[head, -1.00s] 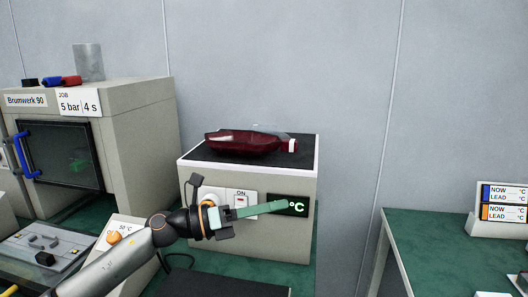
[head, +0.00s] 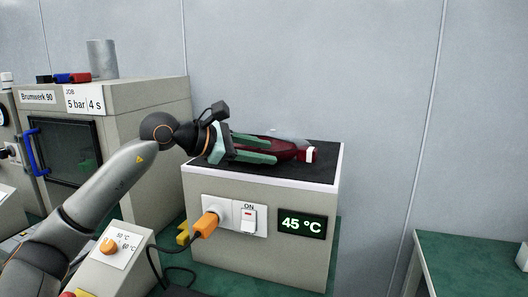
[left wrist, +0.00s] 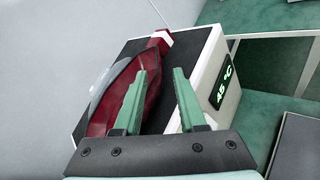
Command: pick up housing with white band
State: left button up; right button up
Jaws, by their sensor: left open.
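The dark red housing (head: 292,147) lies on the black top of the heating box, with its white band (head: 309,154) at the right end. In the left wrist view the housing (left wrist: 112,88) stretches away from me, the white band (left wrist: 159,38) at its far end. My left gripper (head: 275,152) is open and empty at the housing's near side, its green fingers hiding part of it. Contact cannot be told.
The heating box (head: 255,192) has a pale raised rim, a switch, an orange plug and a display reading 45 °C (head: 301,224). A large beige machine (head: 140,150) stands close on the left. A green table (head: 465,250) stands at the right, across a gap.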

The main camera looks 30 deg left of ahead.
aim_at(284, 152)
pick_arm(q)
jog(key=x, duration=0.3)
jog(key=p+x, duration=0.1)
jog(key=shift+w+d+r, duration=0.2)
jog(key=shift+w+d, duration=0.15)
jog(key=shift+w+d+f, duration=0.15)
jog(key=shift+w+f, duration=0.05)
jog(key=shift+w, duration=0.25)
grip_shut()
dwell(0.8)
